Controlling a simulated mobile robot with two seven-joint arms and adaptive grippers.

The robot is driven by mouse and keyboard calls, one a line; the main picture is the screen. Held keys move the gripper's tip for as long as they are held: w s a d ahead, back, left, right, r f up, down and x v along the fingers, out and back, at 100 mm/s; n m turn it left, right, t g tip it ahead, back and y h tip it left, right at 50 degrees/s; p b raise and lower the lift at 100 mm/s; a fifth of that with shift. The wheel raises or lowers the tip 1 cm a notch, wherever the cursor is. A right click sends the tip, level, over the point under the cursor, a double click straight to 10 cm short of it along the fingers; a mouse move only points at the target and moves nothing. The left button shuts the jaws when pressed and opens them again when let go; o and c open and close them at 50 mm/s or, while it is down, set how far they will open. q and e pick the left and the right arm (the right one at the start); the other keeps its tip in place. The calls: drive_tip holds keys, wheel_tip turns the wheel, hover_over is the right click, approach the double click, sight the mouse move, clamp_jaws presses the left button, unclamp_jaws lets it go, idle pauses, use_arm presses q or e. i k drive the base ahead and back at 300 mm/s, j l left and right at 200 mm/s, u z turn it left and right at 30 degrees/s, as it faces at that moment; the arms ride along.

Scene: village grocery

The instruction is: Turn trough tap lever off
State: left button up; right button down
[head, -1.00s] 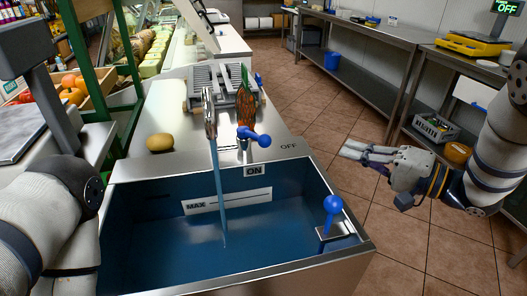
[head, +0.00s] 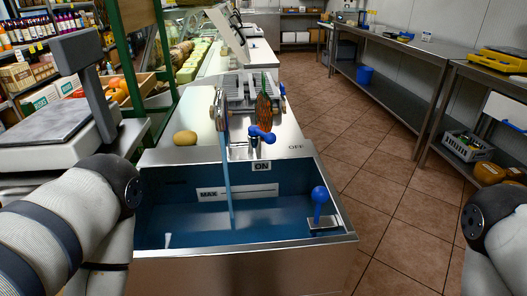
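The trough (head: 250,262) is a steel-rimmed basin with blue inside, in the middle of the head view. The tap (head: 221,112) stands at its back rim, and a stream of water (head: 227,190) falls from it into the basin. The blue tap lever (head: 262,135) sits just right of the tap. Its knob end points right, above the ON label (head: 262,166); the OFF label (head: 296,147) is further right on the rim. Neither gripper shows; only parts of my arms are visible at the lower left and lower right.
A second blue knob (head: 319,197) stands on a plate inside the trough's right side. A potato (head: 185,138) lies on the rim left of the tap. A scale (head: 62,110) stands at the left. Steel tables (head: 400,45) line the right wall. Tiled floor right of the trough is clear.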

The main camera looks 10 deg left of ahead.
sight(270, 138)
drive_tip(key=j+u, duration=0.1)
drive_tip(key=j, duration=0.4)
drive_tip(key=i+j, duration=0.15)
drive_tip(key=j, duration=0.3)
drive_tip(key=i+j+u, duration=0.15)
drive_tip(key=j, duration=0.3)
drive_tip(key=k+j+z, duration=0.3)
drive_tip(key=z, duration=0.15)
drive_tip(key=i+u, duration=0.3)
drive_tip(key=u, duration=0.15)
